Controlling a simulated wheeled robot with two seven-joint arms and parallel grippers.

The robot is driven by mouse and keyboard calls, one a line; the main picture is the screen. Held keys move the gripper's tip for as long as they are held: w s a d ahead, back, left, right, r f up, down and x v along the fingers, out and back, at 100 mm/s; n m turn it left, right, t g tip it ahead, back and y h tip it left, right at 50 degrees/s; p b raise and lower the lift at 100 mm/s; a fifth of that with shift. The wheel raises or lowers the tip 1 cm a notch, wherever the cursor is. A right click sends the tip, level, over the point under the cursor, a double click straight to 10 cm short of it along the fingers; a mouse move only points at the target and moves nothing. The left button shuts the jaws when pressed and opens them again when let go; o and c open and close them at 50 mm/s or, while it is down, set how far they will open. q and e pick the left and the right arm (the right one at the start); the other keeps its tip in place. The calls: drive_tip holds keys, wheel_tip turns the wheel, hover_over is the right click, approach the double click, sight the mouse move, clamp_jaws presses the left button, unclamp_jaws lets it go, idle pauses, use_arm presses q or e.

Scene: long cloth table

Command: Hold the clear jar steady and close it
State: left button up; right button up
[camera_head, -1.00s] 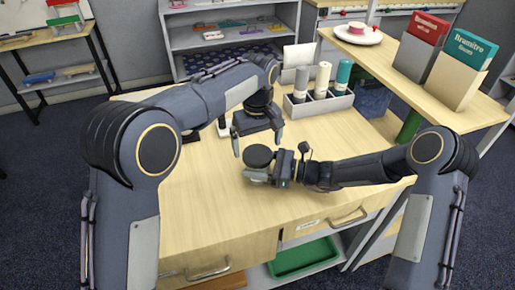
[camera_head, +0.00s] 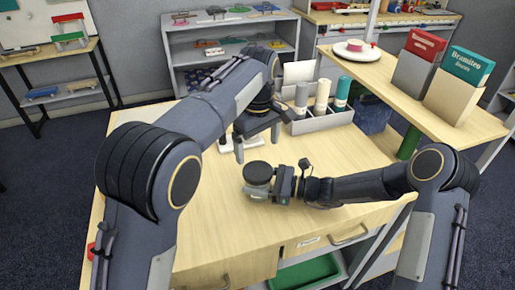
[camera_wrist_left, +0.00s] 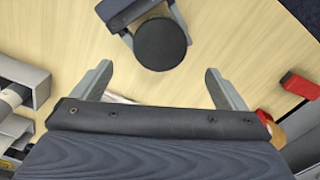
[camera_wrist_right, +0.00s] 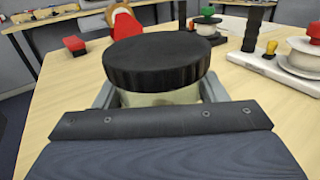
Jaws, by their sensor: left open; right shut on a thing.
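The clear jar (camera_head: 258,188) stands on the wooden table with a black ribbed lid (camera_head: 257,172) on its top. In the right wrist view the lid (camera_wrist_right: 157,60) sits level over the jar's pale glass (camera_wrist_right: 160,97); how tightly it is seated cannot be told. My right gripper (camera_head: 272,187) is shut on the jar from the right side, below the lid. My left gripper (camera_head: 258,146) is open and empty, above and behind the jar. In the left wrist view, the lid (camera_wrist_left: 160,44) lies beyond my left gripper's spread fingers (camera_wrist_left: 160,80), apart from them.
A grey divided holder (camera_head: 320,121) with several upright bottles stands at the table's back right. A red block (camera_wrist_left: 300,85) shows in the left wrist view. White-based stands with spools (camera_wrist_right: 290,66) show in the right wrist view.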

sight(258, 170)
use_arm(q)
drive_tip(key=shift+f, duration=0.1)
drive_tip(key=shift+f, duration=3.95)
drive_tip(key=c, duration=1)
drive_tip(key=m, duration=0.3)
drive_tip(key=shift+m, duration=0.3)
drive_tip(key=shift+c, duration=0.2)
drive_tip(key=o, duration=1.1)
drive_tip(key=shift+c, duration=0.2)
